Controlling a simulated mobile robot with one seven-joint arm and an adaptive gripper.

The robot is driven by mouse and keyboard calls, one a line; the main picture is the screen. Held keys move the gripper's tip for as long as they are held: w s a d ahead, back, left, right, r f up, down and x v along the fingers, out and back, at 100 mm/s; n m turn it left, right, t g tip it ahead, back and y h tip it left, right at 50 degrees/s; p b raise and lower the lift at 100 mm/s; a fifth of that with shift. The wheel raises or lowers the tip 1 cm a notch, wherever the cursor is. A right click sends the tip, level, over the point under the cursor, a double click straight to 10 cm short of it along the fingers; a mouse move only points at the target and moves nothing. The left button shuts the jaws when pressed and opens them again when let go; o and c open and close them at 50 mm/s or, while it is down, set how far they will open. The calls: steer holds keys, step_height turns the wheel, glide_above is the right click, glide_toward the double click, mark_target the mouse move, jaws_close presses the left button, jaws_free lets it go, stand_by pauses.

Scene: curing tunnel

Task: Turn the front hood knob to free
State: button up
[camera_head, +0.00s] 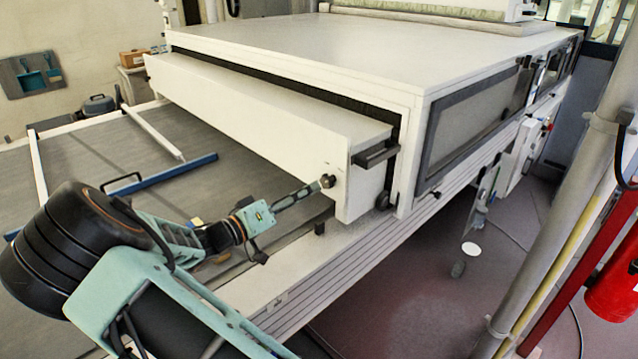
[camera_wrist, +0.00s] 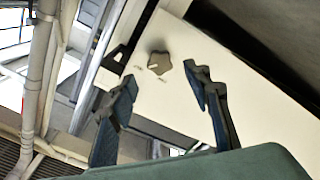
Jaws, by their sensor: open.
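The front hood knob (camera_head: 327,181) is a small dark knob near the right end of the white front hood (camera_head: 235,120). In the wrist view the knob (camera_wrist: 160,62) is grey and lobed, with a pale pointer line. Small marks beside it on the white panel are too small to read. My gripper (camera_head: 312,187) reaches to the knob from the left in the head view. In the wrist view my gripper (camera_wrist: 160,76) is open, with one finger to each side of the knob and apart from it. Whether the fingertips reach the knob's depth is hard to tell.
A black handle (camera_head: 375,154) sticks out on the hood's end, right of the knob. The white tunnel housing (camera_head: 370,45) stands behind. A pole (camera_head: 560,200) and red extinguisher (camera_head: 612,285) stand right.

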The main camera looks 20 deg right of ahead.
mark_target(324, 183)
steer(key=x, duration=0.6)
steer(key=shift+p, duration=0.3)
steer(key=shift+a, duration=0.1)
steer(key=shift+c, duration=0.5)
steer(key=c, duration=1.1)
